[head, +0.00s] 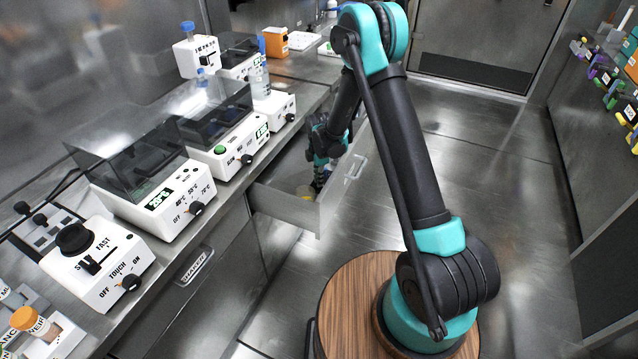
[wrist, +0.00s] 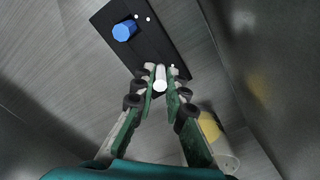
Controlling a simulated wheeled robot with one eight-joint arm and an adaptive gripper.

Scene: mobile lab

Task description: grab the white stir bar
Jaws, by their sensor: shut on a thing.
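The white stir bar (wrist: 160,84) shows in the wrist view as a short white rod between the fingertips of my gripper (wrist: 161,72). The green fingers are shut on it, one on each side. Behind the fingertips lies a black mat (wrist: 118,18) on the drawer floor. Whether the bar touches the mat is hard to tell. In the head view my gripper (head: 318,178) reaches down into an open drawer (head: 286,207), and the stir bar is hidden there.
A blue object (wrist: 124,30) and small white pieces lie on the mat. A clear container with yellow in it (wrist: 211,127) lies close by the right finger. Drawer walls stand close around. The counter holds white lab devices (head: 160,195); the floor to the right is clear.

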